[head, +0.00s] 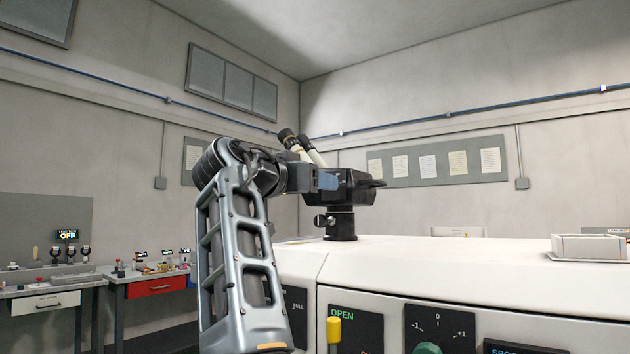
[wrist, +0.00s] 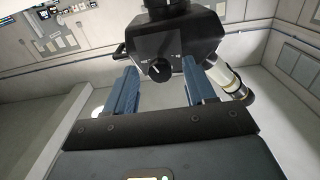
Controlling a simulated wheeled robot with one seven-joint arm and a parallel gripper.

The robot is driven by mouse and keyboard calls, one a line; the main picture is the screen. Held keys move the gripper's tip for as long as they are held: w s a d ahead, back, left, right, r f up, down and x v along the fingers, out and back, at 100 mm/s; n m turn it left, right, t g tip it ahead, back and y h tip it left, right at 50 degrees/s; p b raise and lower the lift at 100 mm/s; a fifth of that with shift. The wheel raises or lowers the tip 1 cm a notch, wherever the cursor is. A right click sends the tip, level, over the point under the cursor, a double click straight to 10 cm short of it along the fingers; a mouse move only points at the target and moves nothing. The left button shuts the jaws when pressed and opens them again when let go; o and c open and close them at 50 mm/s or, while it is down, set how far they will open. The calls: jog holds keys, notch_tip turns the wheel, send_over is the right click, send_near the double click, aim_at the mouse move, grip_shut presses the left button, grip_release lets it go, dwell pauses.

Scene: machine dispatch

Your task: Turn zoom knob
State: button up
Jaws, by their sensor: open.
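A black binocular viewer head (head: 352,183) with cream eyepiece tubes (head: 306,148) stands on a short black post on the white machine top. In the wrist view, its dark face (wrist: 176,48) carries a small round knob (wrist: 155,68) with a white pointer line and faint marks on both sides. My gripper (head: 327,181) is at the near side of the viewer head. In the wrist view, its two blue fingers (wrist: 159,72) are apart, one on each side of the knob. I cannot tell whether they touch the face. The knob is hidden in the head view.
The white machine top (head: 420,262) is mostly clear. Its front has a yellow lever (head: 334,330) and a green knob (head: 428,349). A white tray (head: 590,247) sits at the right. Workbenches with small parts and a red drawer (head: 157,287) stand at the left.

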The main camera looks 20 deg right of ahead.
jog(key=shift+w+d, duration=0.1)
jog(key=shift+c, duration=0.4)
grip_shut()
jog(key=n+p, duration=0.7)
jog(key=n, duration=0.3)
jog(key=shift+r, duration=0.15)
dwell(0.4)
dwell(0.5)
